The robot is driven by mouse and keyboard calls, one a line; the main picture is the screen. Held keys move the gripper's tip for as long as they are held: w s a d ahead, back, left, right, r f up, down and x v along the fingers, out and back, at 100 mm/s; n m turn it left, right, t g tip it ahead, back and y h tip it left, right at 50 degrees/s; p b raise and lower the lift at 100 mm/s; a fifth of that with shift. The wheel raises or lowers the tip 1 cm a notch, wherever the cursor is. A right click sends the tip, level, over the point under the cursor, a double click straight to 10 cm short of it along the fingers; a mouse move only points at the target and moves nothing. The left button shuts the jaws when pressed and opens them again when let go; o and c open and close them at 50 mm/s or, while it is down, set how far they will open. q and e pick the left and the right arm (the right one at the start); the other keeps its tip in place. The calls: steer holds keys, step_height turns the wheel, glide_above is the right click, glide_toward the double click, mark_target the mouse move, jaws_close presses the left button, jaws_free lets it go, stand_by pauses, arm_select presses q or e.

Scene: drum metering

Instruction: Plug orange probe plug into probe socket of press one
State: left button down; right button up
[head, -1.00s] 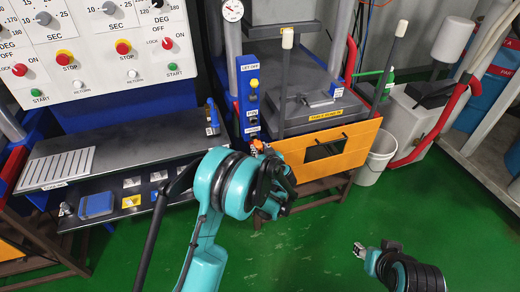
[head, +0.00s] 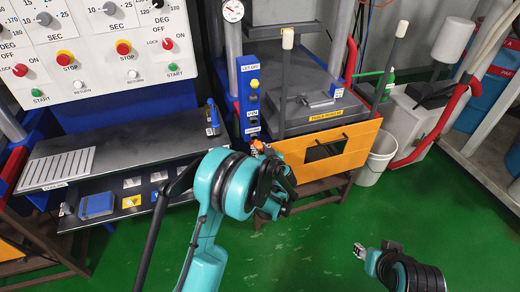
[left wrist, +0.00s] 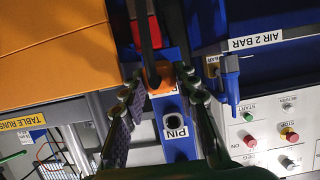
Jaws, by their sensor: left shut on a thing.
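The orange probe plug (left wrist: 162,76) is between the fingertips of my left gripper (left wrist: 160,84) in the left wrist view. In the head view the plug (head: 258,146) shows as a small orange patch beyond my left gripper (head: 264,152). My left gripper is shut on it. It is at the lower part of the blue post (head: 250,82) of the press (head: 316,104). A dark round hole above a "PIN" label (left wrist: 176,133) shows on the post. Whether the plug touches a socket is hidden. My right gripper (head: 360,250) is far off at lower right; its jaws are too small to judge.
An orange panel (head: 350,142) fronts the press, right of my left gripper. A white bucket (head: 376,165) stands further right. A grey bench (head: 125,150) and the control panel (head: 95,45) are at left. Green floor (head: 320,225) is clear between my arms.

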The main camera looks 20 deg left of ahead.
mark_target(258, 143)
arm_select(q)
steer(key=shift+w+a, duration=0.5)
steer(key=shift+w, duration=0.2)
steer(key=shift+w+a, duration=0.45)
steer(key=shift+w, duration=0.2)
steer(key=c, duration=1.1)
jaws_free()
steer(key=shift+o, duration=0.2)
steer(key=v, duration=1.2)
steer(key=shift+w, duration=0.1)
